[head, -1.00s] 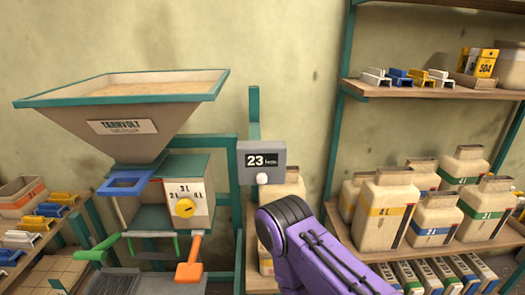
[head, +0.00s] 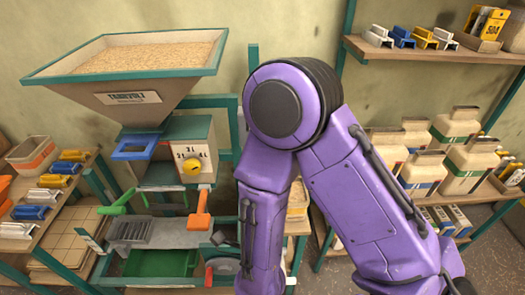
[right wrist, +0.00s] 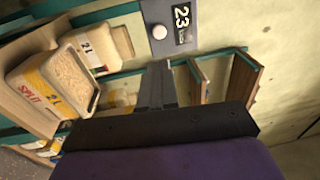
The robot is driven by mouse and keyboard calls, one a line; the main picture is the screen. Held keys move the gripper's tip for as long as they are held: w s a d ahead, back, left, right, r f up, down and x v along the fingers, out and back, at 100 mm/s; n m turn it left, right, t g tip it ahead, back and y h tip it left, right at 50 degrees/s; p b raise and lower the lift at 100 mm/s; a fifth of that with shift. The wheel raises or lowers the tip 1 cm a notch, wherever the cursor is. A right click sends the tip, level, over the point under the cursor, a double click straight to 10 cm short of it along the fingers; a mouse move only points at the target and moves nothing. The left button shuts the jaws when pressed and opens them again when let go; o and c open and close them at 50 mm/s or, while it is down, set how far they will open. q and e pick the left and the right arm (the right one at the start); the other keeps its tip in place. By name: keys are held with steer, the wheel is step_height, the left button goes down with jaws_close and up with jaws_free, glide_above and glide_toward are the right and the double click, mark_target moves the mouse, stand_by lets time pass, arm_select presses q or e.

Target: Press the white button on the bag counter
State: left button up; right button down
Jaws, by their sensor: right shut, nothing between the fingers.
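The bag counter (right wrist: 146,12) is a grey box at the top of the right wrist view, with a dark display reading 23. Its round white button (right wrist: 159,31) is in plain sight. My right gripper (right wrist: 158,68) is shut and empty. In that view its fingertips lie just below the button and appear apart from it; the exact gap in depth cannot be told. In the head view my purple right arm hides the counter and button, and the gripper does not show. My left gripper is in neither view.
A grain-filled hopper (head: 60,70) stands left of my arm, above a yellow dial (head: 191,167) and an orange lever (head: 200,222). Shelves with bags (head: 465,168) stand on the right. An open bag (right wrist: 50,88) shows left in the wrist view.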

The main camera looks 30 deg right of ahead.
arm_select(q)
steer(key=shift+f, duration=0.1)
arm_select(e)
steer(key=shift+w+d+f, duration=0.1)
steer(key=shift+w, duration=0.05)
arm_select(q)
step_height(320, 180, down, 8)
steer(key=b, duration=0.8)
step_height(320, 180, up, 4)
steer(key=p, duration=0.3)
steer(key=shift+p, duration=0.4)
arm_select(e)
steer(key=x, duration=1.3)
steer(key=shift+w+d, duration=0.3)
steer(key=shift+d, duration=0.05)
steer(key=shift+a, duration=0.1)
